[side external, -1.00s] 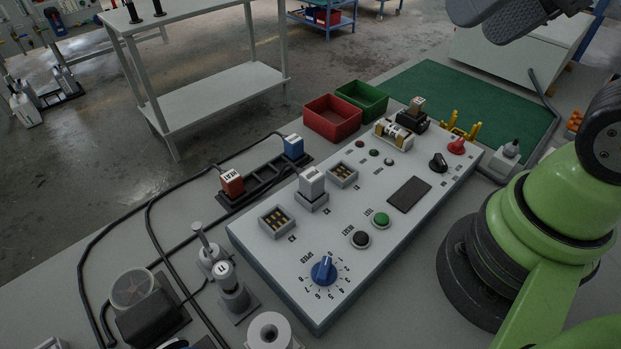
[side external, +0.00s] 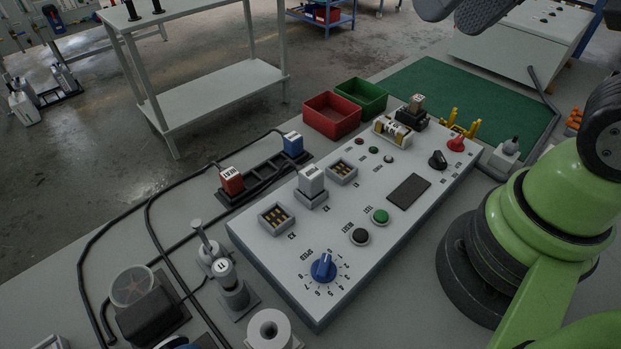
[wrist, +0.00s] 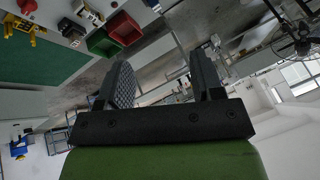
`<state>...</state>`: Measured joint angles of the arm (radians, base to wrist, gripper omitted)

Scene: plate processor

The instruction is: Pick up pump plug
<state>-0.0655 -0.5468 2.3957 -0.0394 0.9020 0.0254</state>
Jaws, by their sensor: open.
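A blue plug (side external: 292,146) with a white-labelled top and a red plug (side external: 231,181) marked HEAT stand upright in a black rack (side external: 262,175) left of the control panel. A grey plug (side external: 311,180) stands in a panel socket. I cannot read the labels on the blue and grey plugs, so I cannot tell which is the pump plug. My gripper (wrist: 160,62) is open and empty in the wrist view, high above the bench and apart from the plugs. Only a dark part of my arm's end shows at the top right of the side view.
The control panel (side external: 290,262) has knobs, buttons and sockets. Red (side external: 331,116) and green (side external: 362,97) bins stand behind it, near a green mat (side external: 470,90). Black cables (side external: 120,228) run along the bench's left side. A grey valve-like post (side external: 229,281) stands at the front.

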